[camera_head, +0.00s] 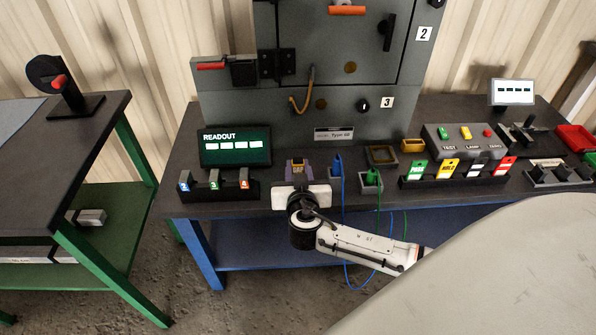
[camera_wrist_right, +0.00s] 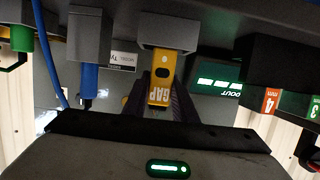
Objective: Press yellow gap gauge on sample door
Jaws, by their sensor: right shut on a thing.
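The yellow gap gauge (camera_wrist_right: 160,88), lettered GAP, is between the fingers of my right gripper (camera_wrist_right: 158,98). In the wrist view its upper end meets a grey holder (camera_wrist_right: 172,22); I cannot tell how deep it sits. In the head view my right gripper (camera_head: 297,172) is at the front of the bench, shut on the gauge (camera_head: 297,163), which is mostly hidden there. The grey enclosure (camera_head: 240,105) with its door (camera_head: 350,60) stands behind, apart from the gauge. Which door is the sample door is not clear. My left gripper is not in view.
A readout screen (camera_head: 235,147) and numbered blocks (camera_head: 213,185) stand left of the gripper. Blue (camera_head: 338,167) and green (camera_head: 371,178) plugs with hanging cables are close on its right. Coloured tags (camera_head: 460,168) and a button box (camera_head: 465,140) are farther right.

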